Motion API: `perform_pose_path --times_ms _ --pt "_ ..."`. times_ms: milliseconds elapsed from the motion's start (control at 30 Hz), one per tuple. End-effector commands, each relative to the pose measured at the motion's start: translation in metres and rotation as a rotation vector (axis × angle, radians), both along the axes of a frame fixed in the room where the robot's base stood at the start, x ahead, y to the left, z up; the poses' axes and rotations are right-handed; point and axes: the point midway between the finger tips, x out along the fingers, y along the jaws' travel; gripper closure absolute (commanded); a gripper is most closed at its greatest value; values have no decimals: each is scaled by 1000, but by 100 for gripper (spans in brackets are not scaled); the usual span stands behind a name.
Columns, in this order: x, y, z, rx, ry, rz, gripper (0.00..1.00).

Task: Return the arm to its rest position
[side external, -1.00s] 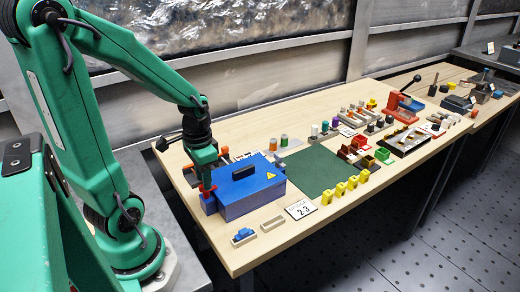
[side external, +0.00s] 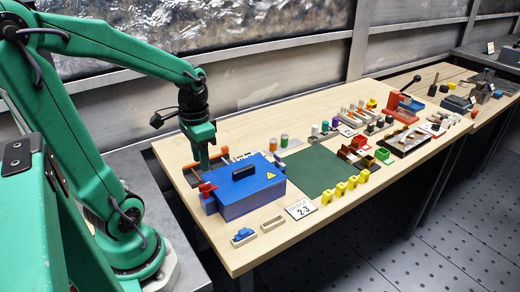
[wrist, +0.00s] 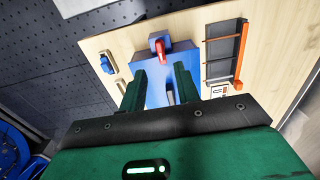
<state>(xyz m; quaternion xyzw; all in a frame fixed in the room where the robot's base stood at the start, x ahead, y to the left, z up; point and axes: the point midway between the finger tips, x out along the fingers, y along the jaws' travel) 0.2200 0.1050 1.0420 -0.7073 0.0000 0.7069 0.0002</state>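My gripper (side external: 205,165) hangs from my arm, fingers down, above the left end of the blue box (side external: 247,200). In the wrist view its two green fingers (wrist: 160,85) stand apart, with only the blue box (wrist: 160,92) showing between them. The red lever (side external: 207,187) is on the left end of the box, below the fingertips and apart from them. It also shows in the wrist view (wrist: 159,47). The box is closed, with a black handle on top.
A green mat (side external: 312,170) lies right of the box. A small tray with a blue part (side external: 243,235) and a "2-3" card (side external: 301,209) are in front. Yellow pieces (side external: 345,189) and several fixtures fill the bench to the right. The space above the box is clear.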

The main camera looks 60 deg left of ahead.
Motion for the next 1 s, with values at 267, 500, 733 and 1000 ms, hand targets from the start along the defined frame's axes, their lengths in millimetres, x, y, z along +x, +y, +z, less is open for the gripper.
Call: perform_pose_path --times_ms 267,500,733,1000 --pt "4 -12 10 22 -51 -5 68" --pt "11 -43 37 53 -191 -9 68" --pt "10 -78 66 43 -360 -8 68" --pt "5 -103 84 6 -478 -2 68"
